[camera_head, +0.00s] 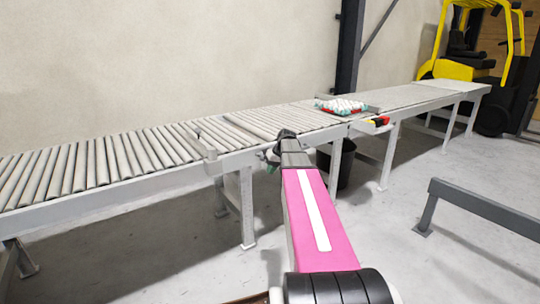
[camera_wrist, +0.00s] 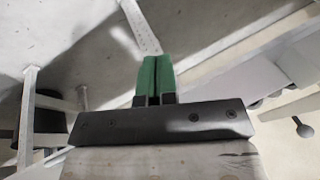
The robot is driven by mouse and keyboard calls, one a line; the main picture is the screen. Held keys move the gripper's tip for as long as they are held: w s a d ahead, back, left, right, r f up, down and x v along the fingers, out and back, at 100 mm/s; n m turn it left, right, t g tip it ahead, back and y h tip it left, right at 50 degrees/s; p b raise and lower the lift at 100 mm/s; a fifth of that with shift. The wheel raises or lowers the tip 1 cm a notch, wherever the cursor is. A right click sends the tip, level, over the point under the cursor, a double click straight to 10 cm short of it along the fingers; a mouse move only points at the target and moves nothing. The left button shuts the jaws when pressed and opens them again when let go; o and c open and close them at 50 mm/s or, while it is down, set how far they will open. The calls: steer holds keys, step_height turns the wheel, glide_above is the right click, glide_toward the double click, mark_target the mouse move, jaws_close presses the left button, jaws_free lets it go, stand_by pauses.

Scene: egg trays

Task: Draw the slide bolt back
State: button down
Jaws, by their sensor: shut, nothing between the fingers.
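My gripper (camera_wrist: 157,78) has two green fingers, pressed together and empty, pointing away from the wrist. In the head view the gripper (camera_head: 271,166) is small and partly hidden by my arm, near the front side of the conveyor. A dark round knob on a short stem (camera_wrist: 303,127) shows at the right edge of the wrist view, apart from the fingers. It may be the handle of the slide bolt; the bolt itself cannot be made out clearly in either view.
A roller conveyor (camera_head: 120,182) runs across the room. A dark bin (camera_head: 345,165) stands below. A grey barrier (camera_head: 480,207) and a yellow forklift (camera_head: 458,70) are at right.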

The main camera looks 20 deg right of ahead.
steer(key=w+d+r, duration=0.3)
steer(key=d+r, duration=0.2)
steer(key=r, duration=0.1)
steer(key=w+d+r+n+t+y, duration=0.1)
steer(key=w+d+r, duration=0.2)
steer(key=d+r, duration=0.3)
steer(key=shift+w+d+r+t+y, duration=0.15)
steer(key=shift+w+r+t+y, duration=0.15)
steer(key=shift+w, duration=0.05)
steer(key=w+a+f, duration=0.2)
steer(key=a+f, duration=0.6)
steer(key=f, duration=0.1)
steer(key=shift+w+a, duration=0.3)
steer(key=shift+w, duration=0.1)
